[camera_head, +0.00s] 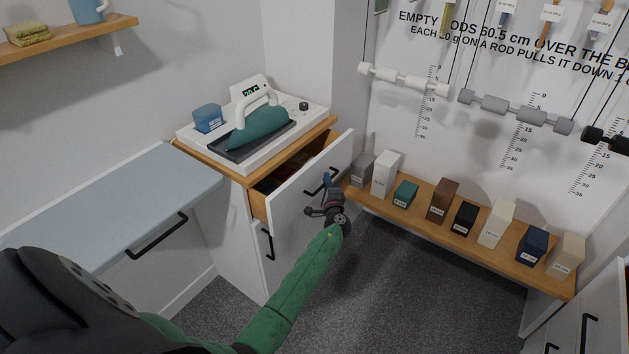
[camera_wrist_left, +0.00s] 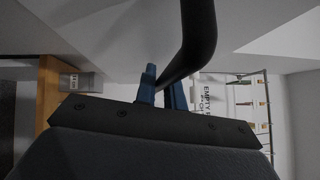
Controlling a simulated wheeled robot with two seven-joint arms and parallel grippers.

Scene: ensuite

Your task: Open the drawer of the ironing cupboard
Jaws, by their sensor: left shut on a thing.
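The ironing cupboard (camera_head: 237,230) stands at the middle, with a wooden top carrying a white tray and a green iron. Its drawer (camera_head: 299,193) is pulled partly out, and dark and reddish contents show inside. The black bar handle (camera_head: 314,188) is on the drawer's white front. My left gripper (camera_head: 327,182) is at this handle, its blue fingers shut on it. In the left wrist view the black handle (camera_wrist_left: 196,40) passes between the blue fingers of the gripper (camera_wrist_left: 162,90). My right gripper is not in view.
A wooden shelf (camera_head: 460,238) with several labelled blocks runs along the right wall, close to the drawer's right edge. A pale blue counter (camera_head: 110,203) is at the left. Grey floor (camera_head: 400,290) lies open in front. A lower cupboard handle (camera_head: 267,243) sits below the drawer.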

